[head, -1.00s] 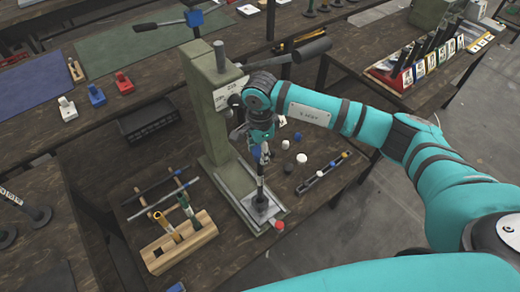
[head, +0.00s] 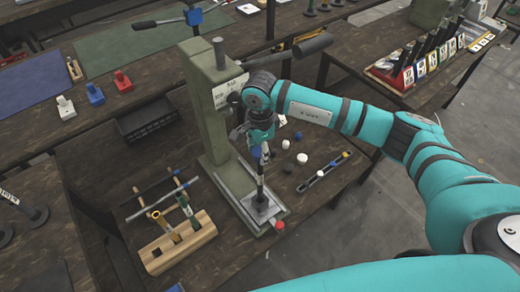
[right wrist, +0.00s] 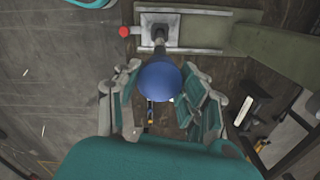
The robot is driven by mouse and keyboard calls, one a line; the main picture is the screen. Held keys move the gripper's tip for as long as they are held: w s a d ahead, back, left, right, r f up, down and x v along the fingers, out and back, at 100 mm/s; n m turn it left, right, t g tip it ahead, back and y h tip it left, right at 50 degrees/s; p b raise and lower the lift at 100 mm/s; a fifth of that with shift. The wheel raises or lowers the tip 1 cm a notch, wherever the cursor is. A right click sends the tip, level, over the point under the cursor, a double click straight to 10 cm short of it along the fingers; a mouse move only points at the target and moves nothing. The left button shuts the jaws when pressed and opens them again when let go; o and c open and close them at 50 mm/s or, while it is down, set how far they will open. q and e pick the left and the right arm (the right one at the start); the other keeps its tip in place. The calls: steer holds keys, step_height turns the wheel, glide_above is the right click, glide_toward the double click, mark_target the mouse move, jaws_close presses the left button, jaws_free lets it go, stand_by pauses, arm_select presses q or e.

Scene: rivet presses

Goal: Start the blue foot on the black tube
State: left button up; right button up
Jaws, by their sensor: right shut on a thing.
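The black tube (head: 261,186) stands upright on the light plate at the foot of the green press. It also shows in the right wrist view (right wrist: 159,42), running up to the blue foot. The blue foot (right wrist: 160,82) is a rounded cap between the fingers of my right gripper (right wrist: 164,98). In the head view, the right gripper (head: 260,143) is shut on the blue foot (head: 256,152), above the tube. The foot lines up with the tube's upper end; whether it sits over the end is hidden. My left gripper is out of view.
The green press column (head: 208,115) stands close left of my right gripper. A wooden block (head: 203,232) with tools is at the left front. White and dark caps (head: 302,158) and a narrow tray (head: 313,181) lie to the right. A red knob (head: 279,226) sits at the press base corner.

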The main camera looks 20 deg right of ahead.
mark_target(260, 151)
steer(key=shift+f+b, duration=0.75)
steer(key=shift+f, duration=0.1)
steer(key=o, duration=1)
steer(key=shift+r, duration=0.1)
step_height(260, 151, up, 7)
steer(key=shift+r, duration=0.5)
